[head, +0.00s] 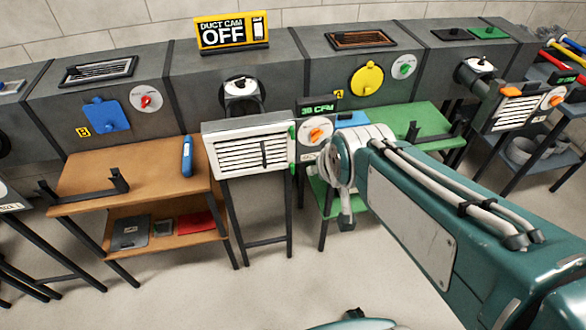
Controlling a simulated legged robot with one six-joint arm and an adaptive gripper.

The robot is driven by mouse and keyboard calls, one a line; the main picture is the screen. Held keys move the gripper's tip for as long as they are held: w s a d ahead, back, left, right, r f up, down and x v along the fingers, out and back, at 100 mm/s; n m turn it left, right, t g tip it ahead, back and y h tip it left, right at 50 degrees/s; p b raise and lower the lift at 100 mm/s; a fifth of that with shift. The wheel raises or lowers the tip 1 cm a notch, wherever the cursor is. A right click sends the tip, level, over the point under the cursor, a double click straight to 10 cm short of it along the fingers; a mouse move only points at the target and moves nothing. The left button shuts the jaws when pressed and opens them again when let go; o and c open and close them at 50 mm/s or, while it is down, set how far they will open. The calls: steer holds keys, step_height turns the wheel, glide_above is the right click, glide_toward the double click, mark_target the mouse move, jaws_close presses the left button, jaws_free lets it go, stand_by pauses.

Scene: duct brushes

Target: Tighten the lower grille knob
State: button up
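A white slatted grille (226,130) stands on dark legs in front of the grey duct, with a black upright handle (264,153). Two small green pieces sit on its right edge, one above the other; the lower one (293,168) looks like the lower grille knob. Its exact turn and seating are too small to tell. My arm reaches in from the right, and its grey end (345,185) hangs to the right of the grille, apart from the lower knob in the picture. Gripper fingers cannot be made out clearly there.
A meter with an orange knob (317,134) and a "38 CFM" display is right of the grille. A brown bench (150,178) holds a blue tube (187,157). A green bench (395,120) is partly behind my arm. A "DUCT CAM OFF" sign (231,33) tops the duct.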

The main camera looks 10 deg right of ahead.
mark_target(293, 169)
steer(key=w+f+t, duration=0.5)
steer(key=w+f, duration=0.9)
steer(key=w, duration=0.4)
step_height(293, 169, down, 15)
steer(key=s+t, duration=0.3)
steer(key=t, duration=0.2)
steer(key=w, duration=1.1)
steer(key=shift+w+r, duration=0.1)
steer(key=shift+r, duration=0.05)
jaws_close()
